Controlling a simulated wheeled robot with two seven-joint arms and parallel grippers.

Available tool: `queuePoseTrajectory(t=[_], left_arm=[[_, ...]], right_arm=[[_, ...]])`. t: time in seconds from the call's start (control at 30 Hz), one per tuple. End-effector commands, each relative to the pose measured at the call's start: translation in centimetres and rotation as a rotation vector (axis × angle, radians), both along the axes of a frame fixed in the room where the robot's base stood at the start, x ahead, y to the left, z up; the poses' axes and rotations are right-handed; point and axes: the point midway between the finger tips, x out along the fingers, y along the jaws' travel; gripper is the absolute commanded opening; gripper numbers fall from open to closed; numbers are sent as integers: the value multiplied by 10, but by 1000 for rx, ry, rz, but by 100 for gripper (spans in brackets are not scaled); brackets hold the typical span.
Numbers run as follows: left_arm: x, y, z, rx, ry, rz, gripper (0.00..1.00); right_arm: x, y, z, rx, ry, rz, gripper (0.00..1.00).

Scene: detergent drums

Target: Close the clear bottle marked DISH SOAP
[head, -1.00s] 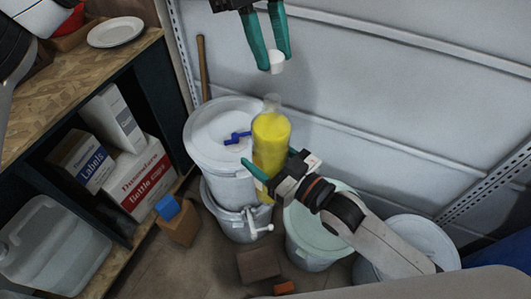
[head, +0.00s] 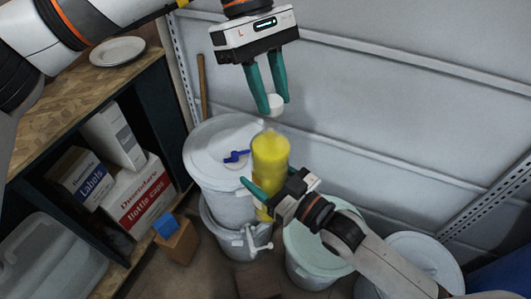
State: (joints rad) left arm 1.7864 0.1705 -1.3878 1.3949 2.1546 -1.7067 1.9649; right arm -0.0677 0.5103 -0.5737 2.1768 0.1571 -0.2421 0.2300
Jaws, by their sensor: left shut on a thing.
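The clear bottle (head: 270,160) with yellow contents stands roughly upright in front of the white drum at the middle. Its neck looks open but is blurred, and no DISH SOAP marking is legible. My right gripper (head: 262,189) comes from the lower right, its fingers around the bottle's lower part; part of the far finger is hidden. My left gripper (head: 275,102) points down from the top, shut on a small white cap (head: 275,106). The cap is just above the bottle's mouth, apart from it and slightly to the right.
A white lidded drum (head: 215,150) with a blue tap-like piece stands directly behind and left of the bottle. The shelf (head: 60,110) with boxes and a plate (head: 117,51) is at left. The wall (head: 400,100) is behind.

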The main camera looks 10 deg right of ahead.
Motion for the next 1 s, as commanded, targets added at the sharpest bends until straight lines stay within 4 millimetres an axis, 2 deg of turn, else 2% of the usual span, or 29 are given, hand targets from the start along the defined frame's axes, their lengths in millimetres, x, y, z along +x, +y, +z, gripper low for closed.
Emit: queuePoseTrajectory(t=[0.43,0.8,1.0], left_arm=[[0,0,0,0,2,0,9],[0,0,-17,0,2,0,9],[0,0,-18,-1,1,0,9]], right_arm=[[0,0,4,5,-9,1,6],[0,0,4,5,-9,1,6],[0,0,4,5,-9,1,6]])
